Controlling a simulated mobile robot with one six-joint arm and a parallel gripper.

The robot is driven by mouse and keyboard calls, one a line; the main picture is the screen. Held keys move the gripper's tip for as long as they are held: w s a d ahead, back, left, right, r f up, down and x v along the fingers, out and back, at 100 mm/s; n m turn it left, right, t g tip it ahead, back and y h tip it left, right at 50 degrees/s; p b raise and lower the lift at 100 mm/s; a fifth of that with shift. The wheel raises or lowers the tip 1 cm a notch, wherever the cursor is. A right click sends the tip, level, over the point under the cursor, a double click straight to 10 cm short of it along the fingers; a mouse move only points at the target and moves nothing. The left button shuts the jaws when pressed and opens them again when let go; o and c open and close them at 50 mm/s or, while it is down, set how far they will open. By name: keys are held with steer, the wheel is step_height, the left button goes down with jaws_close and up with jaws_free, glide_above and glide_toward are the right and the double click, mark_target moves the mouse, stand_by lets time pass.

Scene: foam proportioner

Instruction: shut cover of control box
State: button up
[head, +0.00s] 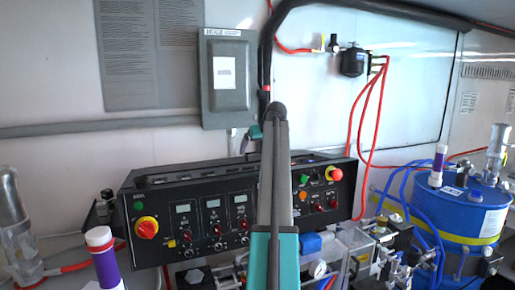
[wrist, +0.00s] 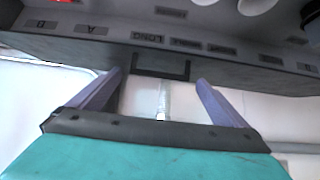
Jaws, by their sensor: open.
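The black control box (head: 225,215) stands low in the middle of the head view, its front carrying knobs, meters and buttons. I cannot tell its cover's angle for certain. In the wrist view a dark labelled panel (wrist: 80,45) crosses the top, with a black U-shaped handle (wrist: 160,67) on its edge. My gripper (wrist: 159,77) is open and empty; its two purple-grey fingers point at the panel edge, one to each side of the handle. I cannot tell whether they touch it.
A grey wall box (head: 224,80) hangs above the control box. Red hoses (head: 366,130) run down the wall to the right. A blue drum (head: 470,220) stands at the right, with blue hoses and fittings before it. A purple-and-white tube (head: 103,255) stands at lower left.

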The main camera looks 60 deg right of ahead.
steer(key=shift+w+f, duration=0.1)
steer(key=c, duration=1.4)
steer(key=shift+a, duration=0.1)
steer(key=shift+c, duration=0.5)
steer(key=s+a+r, duration=0.1)
steer(key=s+a, duration=0.2)
steer(key=s, duration=0.1)
steer(key=s+a, duration=0.3)
steer(key=s, duration=0.1)
steer(key=s+a+r, duration=0.1)
steer(key=s+a, duration=0.2)
steer(key=s, duration=0.1)
steer(key=shift+s+a+r+p, duration=0.1)
steer(key=shift+s+r+p, duration=0.25)
steer(key=o, duration=1.1)
steer(key=shift+c, duration=0.2)
steer(key=o, duration=0.4)
steer(key=shift+s+a+r, duration=0.15)
steer(key=shift+s, duration=0.05)
steer(key=shift+o, duration=0.2)
steer(key=shift+w, duration=0.1)
